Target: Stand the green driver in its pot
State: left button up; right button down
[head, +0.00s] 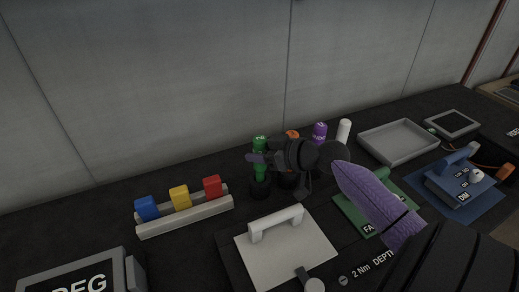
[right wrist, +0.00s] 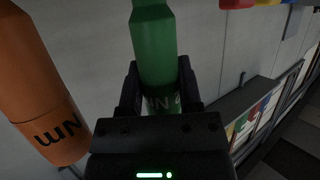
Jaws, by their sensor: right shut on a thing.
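The green driver (head: 260,158) stands upright at the back of the bench in the head view, its lower end at a dark round pot (head: 260,188). Whether it is fully seated in the pot I cannot tell. My right gripper (head: 254,158) is shut on the green driver. In the right wrist view the green driver (right wrist: 154,45) is between the fingers of my right gripper (right wrist: 158,90). My left gripper is not in view.
An orange driver (head: 292,135) stands close to the right of the green one, partly hidden by my gripper. A purple driver (head: 319,132) and a white cylinder (head: 343,131) stand further right. A rack with coloured blocks (head: 185,216) lies left. A white plate with a handle (head: 287,248) lies in front.

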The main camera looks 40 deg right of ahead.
jog(key=shift+f+b, duration=0.35)
jog(key=shift+f, duration=0.15)
jog(key=shift+c, duration=1)
grip_release()
